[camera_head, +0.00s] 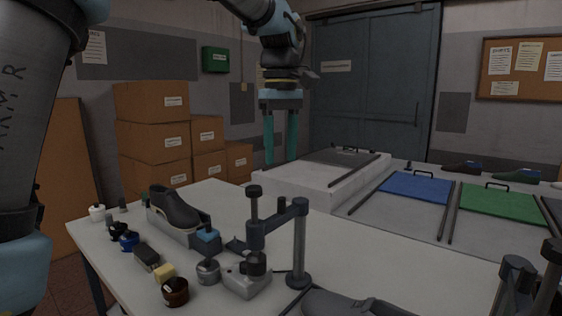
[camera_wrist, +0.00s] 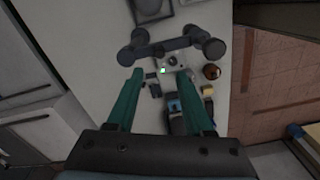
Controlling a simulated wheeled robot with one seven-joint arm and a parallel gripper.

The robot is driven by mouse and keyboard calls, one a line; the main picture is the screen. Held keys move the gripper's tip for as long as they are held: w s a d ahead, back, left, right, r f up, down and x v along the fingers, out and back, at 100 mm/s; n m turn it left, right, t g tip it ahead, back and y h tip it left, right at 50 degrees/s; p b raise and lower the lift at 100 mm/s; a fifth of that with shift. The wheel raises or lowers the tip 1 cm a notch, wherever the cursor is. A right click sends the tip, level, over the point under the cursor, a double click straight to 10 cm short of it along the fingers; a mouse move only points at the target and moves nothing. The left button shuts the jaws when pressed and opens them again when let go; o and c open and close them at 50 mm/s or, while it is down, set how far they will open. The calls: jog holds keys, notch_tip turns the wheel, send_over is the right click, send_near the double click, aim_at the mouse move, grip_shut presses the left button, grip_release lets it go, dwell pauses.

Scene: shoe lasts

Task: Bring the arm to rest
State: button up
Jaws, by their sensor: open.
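My gripper (camera_head: 281,150) hangs above the far side of the worktable, with its two teal fingers pointing down. The fingers are apart and nothing is between them. In the wrist view my gripper (camera_wrist: 152,74) also shows open and empty, with the table below it. My arm comes in from the upper left in the head view and bends down to the gripper.
A dark shoe (camera_head: 175,208) sits on a grey stand on the worktable (camera_head: 345,240). A clamp-like press (camera_head: 298,245) stands front centre. Small jars and blocks line the left edge. Blue (camera_head: 415,187) and green (camera_head: 500,202) panels lie on the right-hand bench. Stacked boxes (camera_head: 152,130) stand behind.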

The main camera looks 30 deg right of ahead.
dwell(0.4)
jog(key=w+a+f, duration=0.4)
jog(key=a+f, duration=0.3)
jog(key=a, duration=0.3)
jog(key=w+a+f, duration=0.4)
jog(key=a+f, duration=0.2)
jog(key=a, duration=0.5)
jog(key=s+a+f, duration=0.3)
jog(key=a+f, duration=0.1)
jog(key=a, duration=0.4)
jog(key=s+a+f+m+t, duration=0.1)
jog(key=s+a+f, duration=0.3)
jog(key=a, duration=0.4)
jog(key=shift+a+f+m+t, duration=0.15)
jog(key=shift+f+m+t, duration=0.15)
jog(key=shift+f, duration=0.35)
jog(key=shift+o, duration=0.2)
jog(key=shift+w, duration=0.1)
